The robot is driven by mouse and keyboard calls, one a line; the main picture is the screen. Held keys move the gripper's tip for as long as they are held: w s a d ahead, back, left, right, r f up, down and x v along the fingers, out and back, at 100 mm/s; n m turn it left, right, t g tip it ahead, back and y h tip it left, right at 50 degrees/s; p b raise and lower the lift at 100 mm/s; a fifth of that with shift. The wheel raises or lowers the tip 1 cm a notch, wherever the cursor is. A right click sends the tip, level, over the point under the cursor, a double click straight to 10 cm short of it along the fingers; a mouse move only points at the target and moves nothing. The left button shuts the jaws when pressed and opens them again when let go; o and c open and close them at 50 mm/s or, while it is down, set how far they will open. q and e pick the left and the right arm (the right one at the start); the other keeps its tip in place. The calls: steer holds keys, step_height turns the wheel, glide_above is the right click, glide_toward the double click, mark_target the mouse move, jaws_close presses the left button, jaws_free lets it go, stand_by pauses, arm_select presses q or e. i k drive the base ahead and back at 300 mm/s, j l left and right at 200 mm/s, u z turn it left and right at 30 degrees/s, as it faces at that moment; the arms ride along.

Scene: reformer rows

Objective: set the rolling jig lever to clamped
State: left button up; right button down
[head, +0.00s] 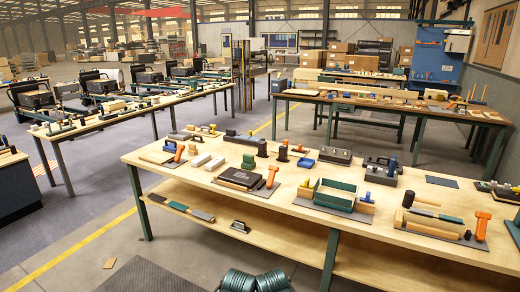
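No part in view is clearly marked as the rolling jig or its lever. On the near wooden workbench (300,215), several fixtures sit on grey plates with upright orange T-shaped handles. One orange handle (482,226) stands at the right end, beside a light wooden block and a black-headed mallet (408,198). A second orange handle (272,177) stands beside a dark flat box (240,178). A third orange handle (179,152) is at the bench's left end. I cannot tell which of these, if any, is the lever, or its setting. Neither gripper is in view.
A green open tray (335,195) sits mid-bench. The near bench has a lower shelf with a few items. A dark green ribbed object (255,281) is at the bottom edge. Other benches stand at left (130,112) and behind (400,102). Floor at front left is mostly clear.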

mark_target(273, 170)
steer(key=i, duration=0.75)
steer(key=i+u, duration=0.15)
steer(key=i, duration=0.65)
steer(key=i+l, duration=0.2)
steer(key=i, duration=0.55)
